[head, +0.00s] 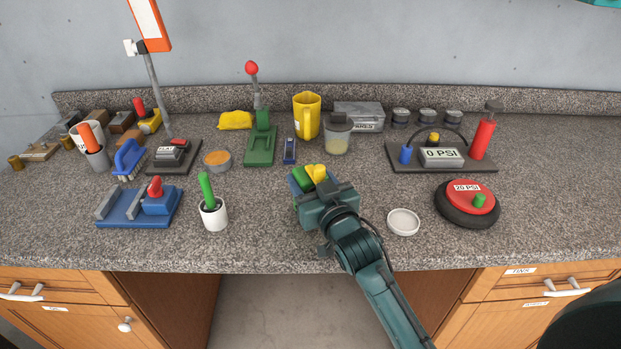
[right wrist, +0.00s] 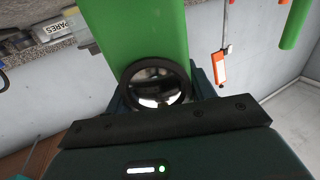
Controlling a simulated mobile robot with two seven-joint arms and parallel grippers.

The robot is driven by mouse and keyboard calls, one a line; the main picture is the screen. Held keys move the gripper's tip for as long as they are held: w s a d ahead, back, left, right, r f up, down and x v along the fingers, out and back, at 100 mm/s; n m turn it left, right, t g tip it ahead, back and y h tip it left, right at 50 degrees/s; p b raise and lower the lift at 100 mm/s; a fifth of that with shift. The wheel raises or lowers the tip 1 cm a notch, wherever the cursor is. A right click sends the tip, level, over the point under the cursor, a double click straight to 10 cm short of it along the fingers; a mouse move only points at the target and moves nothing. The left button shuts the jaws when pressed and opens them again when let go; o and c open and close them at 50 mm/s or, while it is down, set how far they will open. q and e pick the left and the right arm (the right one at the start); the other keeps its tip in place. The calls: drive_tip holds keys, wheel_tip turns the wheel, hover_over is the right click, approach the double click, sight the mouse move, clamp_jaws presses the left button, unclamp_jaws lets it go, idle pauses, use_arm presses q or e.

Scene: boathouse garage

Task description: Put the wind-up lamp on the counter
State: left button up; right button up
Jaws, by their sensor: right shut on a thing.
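The wind-up lamp is a green block-like body (head: 300,179) with a yellow part beside it, at the front middle of the counter in the head view. My right gripper (head: 316,190) is shut on it and hides much of it. In the right wrist view the lamp's green body (right wrist: 153,30) shows large, with a round lens in a black ring (right wrist: 155,85) between the jaws. I cannot tell whether the lamp touches the counter (head: 270,235). My left gripper is not in view.
A white cup with a green handle (head: 214,215) stands left of the gripper. A lidded jar (head: 337,138) and yellow jug (head: 306,118) stand behind. Bare counter lies around the gripper.

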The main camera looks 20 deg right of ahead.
drive_tip(key=shift+f, duration=0.35)
drive_tip(key=shift+f+b, duration=0.25)
drive_tip(key=shift+b, duration=0.05)
drive_tip(key=o, duration=1.3)
drive_tip(key=shift+f, duration=0.1)
drive_tip(key=shift+o, duration=0.3)
drive_tip(key=shift+f, duration=0.2)
drive_tip(key=shift+s+f, duration=0.1)
drive_tip(key=shift+s, duration=0.3)
drive_tip(key=s+d+b, duration=0.1)
drive_tip(key=s, duration=1.1)
drive_tip(key=shift+s+d+r+b, duration=0.2)
drive_tip(key=shift+d+r+b, duration=0.05)
drive_tip(key=shift+r+b, duration=0.1)
drive_tip(key=shift+c, duration=0.2)
clamp_jaws()
